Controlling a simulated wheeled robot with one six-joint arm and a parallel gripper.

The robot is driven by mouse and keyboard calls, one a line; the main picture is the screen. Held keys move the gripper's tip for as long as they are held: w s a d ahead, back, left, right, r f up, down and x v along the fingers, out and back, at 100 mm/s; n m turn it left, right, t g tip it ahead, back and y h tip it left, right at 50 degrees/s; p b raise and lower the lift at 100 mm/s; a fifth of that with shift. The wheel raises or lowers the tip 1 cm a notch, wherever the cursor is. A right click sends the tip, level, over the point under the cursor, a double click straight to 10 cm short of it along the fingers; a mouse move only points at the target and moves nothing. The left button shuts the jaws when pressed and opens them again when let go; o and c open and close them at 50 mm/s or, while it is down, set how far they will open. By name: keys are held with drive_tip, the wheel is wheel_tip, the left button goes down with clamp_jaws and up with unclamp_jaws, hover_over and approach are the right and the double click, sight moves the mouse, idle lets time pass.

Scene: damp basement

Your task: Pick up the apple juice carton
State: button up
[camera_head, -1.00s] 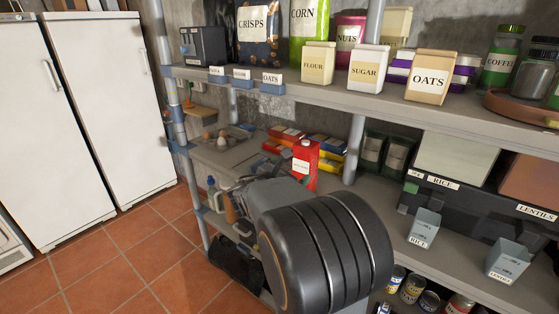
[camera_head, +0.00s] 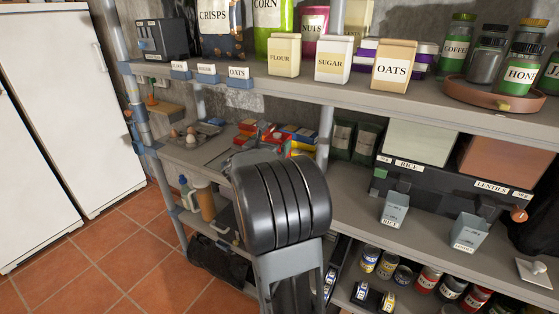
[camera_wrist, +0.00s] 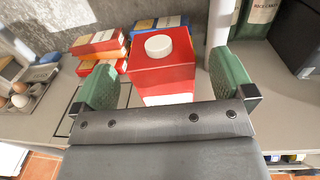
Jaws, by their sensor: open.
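A red carton with a white round cap (camera_wrist: 160,75) stands upright on the middle shelf (camera_wrist: 50,122) in the wrist view. Its front has a white label, only partly visible and not readable here. My gripper (camera_wrist: 165,88) is open, with one green finger pad to the left of the carton and one to the right. Gaps show on both sides, so neither pad visibly touches it. How deep the carton sits between the pads is hard to tell. In the head view my dark arm hides the gripper and most of the carton.
Eggs (camera_wrist: 20,94) sit at the far left. A dark green pack (camera_wrist: 253,15) stands behind right. The upper shelf (camera_head: 330,92) with flour, sugar and oats overhangs this shelf. A grey post (camera_head: 326,120) stands close right.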

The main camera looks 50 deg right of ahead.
sight(278, 133)
drive_tip(key=shift+p+x, duration=0.65)
drive_tip(key=shift+x, duration=1.85)
drive_tip(key=shift+w, duration=0.1)
drive_tip(key=c, duration=1.7)
drive_tip(key=shift+r, duration=0.15)
drive_tip(key=shift+c, duration=0.8)
drive_tip(key=shift+r, duration=0.1)
